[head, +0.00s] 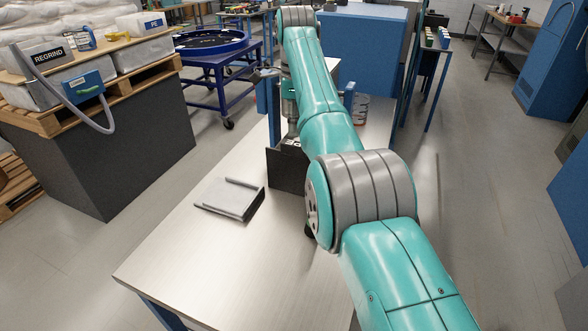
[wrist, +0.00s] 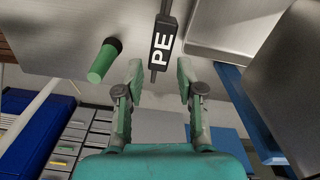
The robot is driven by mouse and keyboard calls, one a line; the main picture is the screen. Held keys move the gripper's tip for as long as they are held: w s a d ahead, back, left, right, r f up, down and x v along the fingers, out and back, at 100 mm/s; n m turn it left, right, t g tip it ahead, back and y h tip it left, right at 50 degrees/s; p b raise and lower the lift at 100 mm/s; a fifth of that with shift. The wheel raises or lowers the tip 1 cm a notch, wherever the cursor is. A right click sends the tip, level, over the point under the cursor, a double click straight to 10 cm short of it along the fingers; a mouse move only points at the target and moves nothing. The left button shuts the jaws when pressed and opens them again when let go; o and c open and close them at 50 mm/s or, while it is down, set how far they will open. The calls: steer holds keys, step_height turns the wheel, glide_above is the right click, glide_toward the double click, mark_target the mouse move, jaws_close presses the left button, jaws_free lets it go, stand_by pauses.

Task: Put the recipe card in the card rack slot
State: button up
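My gripper (wrist: 158,70) is open and empty in the wrist view, its two fingers well apart. A narrow black block (wrist: 163,43) with a white "PE" label lies just beyond the fingertips, in line with the gap between them. A flat grey holder with raised edges (head: 230,199) lies to the left and nearer. I cannot tell for sure which thing is the recipe card or the rack.
The metal bench top (head: 200,255) is bare at the near left. A green-handled thing with a black end (wrist: 103,62) is left of the block in the wrist view. A blue cabinet (head: 362,45) stands beyond the bench. Sacks on a pallet (head: 100,108) stand at left.

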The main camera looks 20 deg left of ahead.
mark_target(294, 170)
steer(key=m, duration=0.2)
steer(key=shift+f+m, duration=0.1)
steer(key=shift+m, duration=0.2)
step_height(294, 170, down, 11)
steer(key=shift+a+r, duration=0.15)
steer(key=shift+r, duration=0.05)
steer(key=shift+w, duration=0.1)
jaws_close()
